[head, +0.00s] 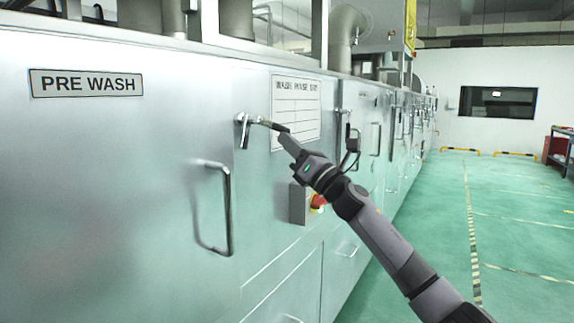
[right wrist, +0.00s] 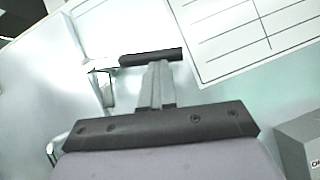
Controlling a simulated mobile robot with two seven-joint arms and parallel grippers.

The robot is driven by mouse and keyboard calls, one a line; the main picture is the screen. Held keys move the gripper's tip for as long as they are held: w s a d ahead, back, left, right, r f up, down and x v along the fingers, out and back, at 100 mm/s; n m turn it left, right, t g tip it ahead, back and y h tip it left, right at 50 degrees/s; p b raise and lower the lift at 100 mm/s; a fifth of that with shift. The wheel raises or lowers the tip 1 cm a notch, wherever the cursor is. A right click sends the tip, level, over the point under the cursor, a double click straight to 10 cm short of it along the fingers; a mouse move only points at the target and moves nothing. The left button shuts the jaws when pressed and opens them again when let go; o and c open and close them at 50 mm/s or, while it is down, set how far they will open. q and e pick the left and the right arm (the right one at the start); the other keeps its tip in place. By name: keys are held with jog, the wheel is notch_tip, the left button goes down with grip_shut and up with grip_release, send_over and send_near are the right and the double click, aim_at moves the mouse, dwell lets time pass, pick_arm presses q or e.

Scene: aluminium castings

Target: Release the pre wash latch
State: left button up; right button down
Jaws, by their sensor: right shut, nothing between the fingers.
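The pre wash latch (head: 244,128) is a metal fitting with a black-gripped handle on the steel panel, right of the PRE WASH sign (head: 86,83). The handle sticks out to the right, about level. In the right wrist view the black handle (right wrist: 140,59) lies across the fingertips. My right gripper (head: 284,138) is shut and empty, its tips at the handle's right part. In the right wrist view the gripper (right wrist: 158,68) points up at the handle's lower edge; I cannot tell whether they touch. My left gripper is not in view.
A vertical door handle (head: 228,210) stands out left of the latch. A grey box with a red button (head: 317,201) is below my right gripper. A white chart (head: 297,108) is behind the fingertips. Green floor (head: 440,230) is open to the right.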

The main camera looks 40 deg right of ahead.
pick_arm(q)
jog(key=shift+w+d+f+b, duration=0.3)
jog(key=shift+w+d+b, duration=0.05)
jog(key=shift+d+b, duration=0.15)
pick_arm(e)
jog(key=shift+w+d+r+n+g+y, duration=0.15)
jog(key=shift+d+r+n+y, duration=0.15)
jog(key=shift+r+n+y, duration=0.45)
jog(key=shift+w+d+r+n+g+y, duration=0.15)
jog(key=shift+d+r+n+y, duration=0.25)
jog(key=shift+n, duration=0.65)
jog(key=shift+r, duration=0.15)
pick_arm(q)
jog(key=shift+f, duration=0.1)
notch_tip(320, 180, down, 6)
jog(key=b, duration=0.7)
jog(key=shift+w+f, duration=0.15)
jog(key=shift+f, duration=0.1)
pick_arm(e)
jog(key=w+f+v, duration=0.1)
jog(key=f+v, duration=0.1)
jog(key=v, duration=1.1)
jog(key=shift+w+f, duration=0.3)
jog(key=shift+w, duration=0.1)
jog(key=shift+a, duration=0.1)
